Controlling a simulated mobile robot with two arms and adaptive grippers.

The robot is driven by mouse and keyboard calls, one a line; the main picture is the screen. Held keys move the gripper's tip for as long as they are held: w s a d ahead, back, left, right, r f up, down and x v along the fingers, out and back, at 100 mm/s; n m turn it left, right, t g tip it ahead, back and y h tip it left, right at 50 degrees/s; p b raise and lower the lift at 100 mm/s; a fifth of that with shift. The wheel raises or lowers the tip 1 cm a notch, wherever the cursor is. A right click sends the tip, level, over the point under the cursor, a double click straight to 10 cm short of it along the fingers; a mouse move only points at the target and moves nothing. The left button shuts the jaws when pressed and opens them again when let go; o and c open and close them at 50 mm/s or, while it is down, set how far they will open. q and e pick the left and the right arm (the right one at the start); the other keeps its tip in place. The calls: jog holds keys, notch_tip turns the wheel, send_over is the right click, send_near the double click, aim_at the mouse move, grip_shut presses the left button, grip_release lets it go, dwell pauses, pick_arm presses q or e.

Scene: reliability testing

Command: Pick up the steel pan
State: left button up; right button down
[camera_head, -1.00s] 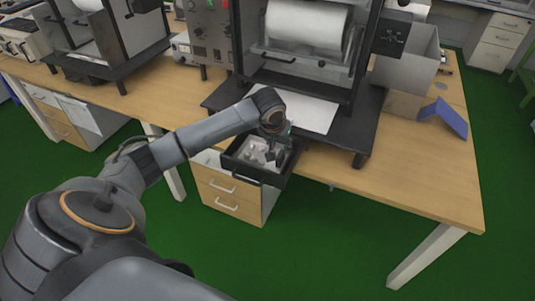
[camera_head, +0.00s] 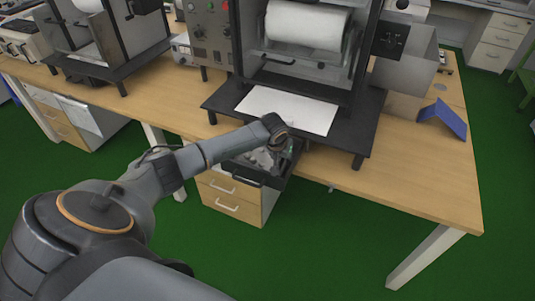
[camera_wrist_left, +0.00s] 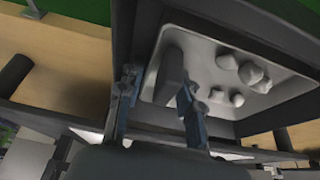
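The steel pan (camera_wrist_left: 215,48) is a light grey, shallow tray with several whitish lumps in it. It lies in a dark open drawer box (camera_head: 247,178) under the black stand; in the head view my left arm covers much of it. My left gripper (camera_wrist_left: 158,84) is over the pan's left side in the left wrist view, with its fingers apart. One finger shows over the dark drawer wall, the other over the pan's inside. A grey upright piece (camera_wrist_left: 172,72) shows between the fingers. Contact cannot be told. My right gripper is not in view.
The wooden table (camera_head: 420,185) carries a black stand (camera_head: 335,140) with a drum machine, close above the drawer. A white sheet (camera_head: 288,110) lies on the stand. A blue folded piece (camera_head: 445,117) is at the right. Green floor in front is clear.

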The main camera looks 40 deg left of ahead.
pick_arm(q)
grip_shut()
